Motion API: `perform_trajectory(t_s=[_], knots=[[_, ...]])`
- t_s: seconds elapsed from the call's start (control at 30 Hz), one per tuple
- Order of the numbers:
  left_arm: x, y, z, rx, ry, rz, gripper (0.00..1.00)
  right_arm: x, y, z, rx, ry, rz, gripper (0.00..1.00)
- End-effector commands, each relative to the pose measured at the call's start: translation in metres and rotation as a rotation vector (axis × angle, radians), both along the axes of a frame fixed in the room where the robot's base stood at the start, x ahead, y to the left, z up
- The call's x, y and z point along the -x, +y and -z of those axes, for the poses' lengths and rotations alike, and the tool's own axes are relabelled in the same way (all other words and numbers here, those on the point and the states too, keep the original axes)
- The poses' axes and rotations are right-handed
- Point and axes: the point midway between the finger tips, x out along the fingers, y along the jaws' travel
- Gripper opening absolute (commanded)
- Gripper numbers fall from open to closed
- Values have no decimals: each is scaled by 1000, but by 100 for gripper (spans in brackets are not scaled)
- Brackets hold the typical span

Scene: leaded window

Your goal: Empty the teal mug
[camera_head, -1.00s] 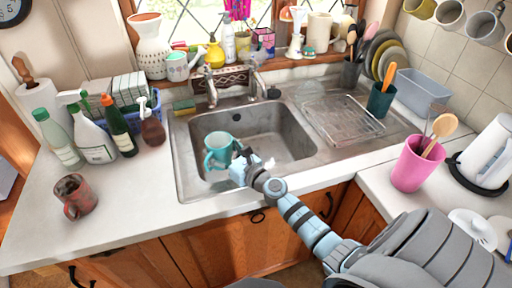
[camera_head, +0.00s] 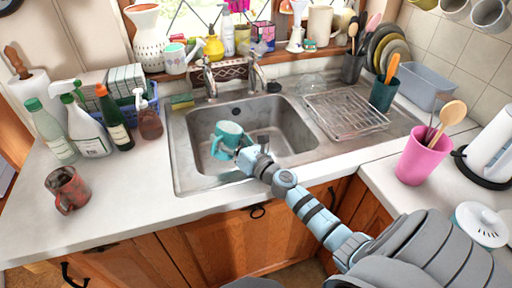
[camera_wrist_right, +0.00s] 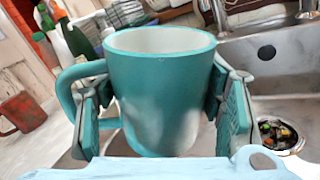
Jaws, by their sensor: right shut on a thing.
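The teal mug (camera_head: 229,131) is over the left part of the sink basin, tilted in the head view. My right gripper (camera_head: 242,152) is shut on it. In the right wrist view the mug (camera_wrist_right: 160,85) sits between the two finger pads (camera_wrist_right: 160,110), with its handle on the left side. Its pale inner rim shows, but its contents are hidden. The drain (camera_wrist_right: 279,134) shows in the right wrist view, with small orange and green bits in it. My left gripper is not in view.
The sink (camera_head: 294,124) has its faucet (camera_head: 258,75) behind the basin and a wire rack (camera_head: 345,114) on the right. A rusty red mug (camera_head: 67,188) and several bottles stand on the left counter. A pink utensil cup (camera_head: 422,158) stands on the right counter.

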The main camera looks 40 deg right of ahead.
Motion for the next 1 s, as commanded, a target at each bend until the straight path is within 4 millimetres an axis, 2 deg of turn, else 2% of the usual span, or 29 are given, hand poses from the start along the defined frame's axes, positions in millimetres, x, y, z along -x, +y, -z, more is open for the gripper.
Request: perform_trajectory(t_s=[0.4, 0.63, 0.87, 1.0], knots=[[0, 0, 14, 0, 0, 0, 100, 2, -24, -16, -266, -21, 0, 18], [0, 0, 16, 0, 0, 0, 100, 2, -28, -25, -415, -31, 0, 18], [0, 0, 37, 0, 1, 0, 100, 2, -28, -14, -564, -41, -1, 18], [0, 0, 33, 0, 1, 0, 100, 2, -29, -24, -655, -49, -3, 18]])
